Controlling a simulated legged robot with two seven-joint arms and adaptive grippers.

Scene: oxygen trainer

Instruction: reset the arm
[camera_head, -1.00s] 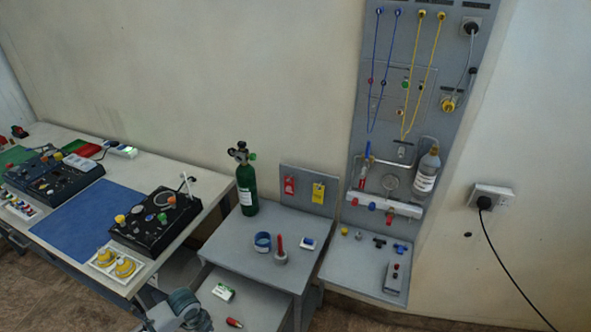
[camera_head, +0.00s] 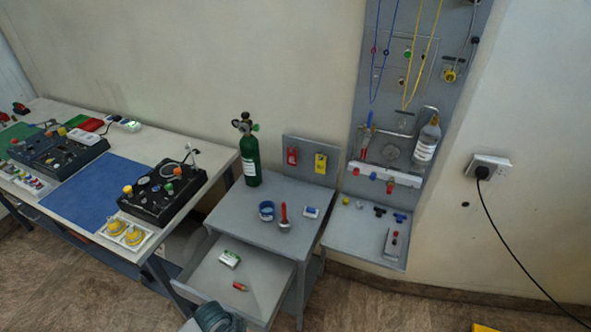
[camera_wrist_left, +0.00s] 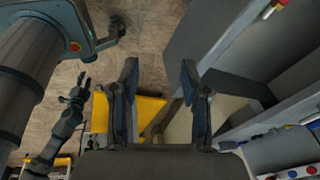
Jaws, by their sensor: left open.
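My left gripper (camera_wrist_left: 160,80) shows in the left wrist view. Its two dark fingers stand apart with nothing between them, above the floor and beside grey furniture panels. In the head view, a rounded dark piece of my arm (camera_head: 220,318) shows at the bottom edge, just in front of the open drawer (camera_head: 205,285). The gripper's fingers are not visible there.
The grey side table (camera_head: 245,212) carries a green cylinder (camera_head: 250,160), a blue roll (camera_head: 266,210) and a red-tipped tool (camera_head: 284,216). A white-green box (camera_head: 230,259) and a small red item (camera_head: 240,286) lie in the drawer. A workbench (camera_head: 190,209) stands left.

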